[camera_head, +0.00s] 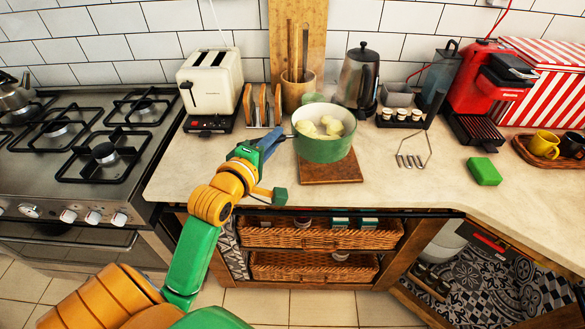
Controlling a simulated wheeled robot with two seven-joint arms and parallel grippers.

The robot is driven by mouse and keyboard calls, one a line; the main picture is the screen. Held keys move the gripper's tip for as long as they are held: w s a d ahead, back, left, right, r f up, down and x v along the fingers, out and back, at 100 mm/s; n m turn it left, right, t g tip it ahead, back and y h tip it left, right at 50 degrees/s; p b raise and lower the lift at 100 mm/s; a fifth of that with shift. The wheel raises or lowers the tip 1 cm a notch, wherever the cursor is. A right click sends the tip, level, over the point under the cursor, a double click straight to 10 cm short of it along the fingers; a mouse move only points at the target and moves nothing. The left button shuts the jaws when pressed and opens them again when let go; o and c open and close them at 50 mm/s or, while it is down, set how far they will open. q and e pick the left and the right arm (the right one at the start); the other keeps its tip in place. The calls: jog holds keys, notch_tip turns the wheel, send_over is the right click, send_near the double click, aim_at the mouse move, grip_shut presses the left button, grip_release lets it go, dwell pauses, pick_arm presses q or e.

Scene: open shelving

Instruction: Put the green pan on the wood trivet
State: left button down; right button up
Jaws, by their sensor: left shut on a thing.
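The green pan (323,149) is upright, with pale yellowish chunks of food in it. It is over the back part of the square wood trivet (331,174), whose front part shows bare on the counter. I cannot tell whether the pan touches the trivet or hangs just above it. My left gripper (279,139) is at the left side of the pan, shut on its handle. The handle is mostly hidden by the gripper. My right gripper is not in view.
Behind the pan stand a utensil crock (298,94) and a kettle (361,78). A toaster (211,84) and toast rack (262,106) are back left. A masher (413,153) and green sponge (484,171) lie right. The counter front right of the trivet is clear.

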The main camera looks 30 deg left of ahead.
aim_at(295, 140)
pick_arm(q)
jog(key=w+f, duration=0.2)
jog(key=f, duration=0.1)
jog(key=w+d+f, duration=0.1)
jog(key=w+f, duration=0.1)
jog(key=shift+b, duration=0.35)
notch_tip(295, 140, down, 3)
jog(key=shift+r, duration=0.1)
jog(key=c, duration=1.3)
grip_release()
jog(key=o, duration=0.4)
jog(key=shift+o, duration=0.4)
jog(key=shift+s, duration=0.1)
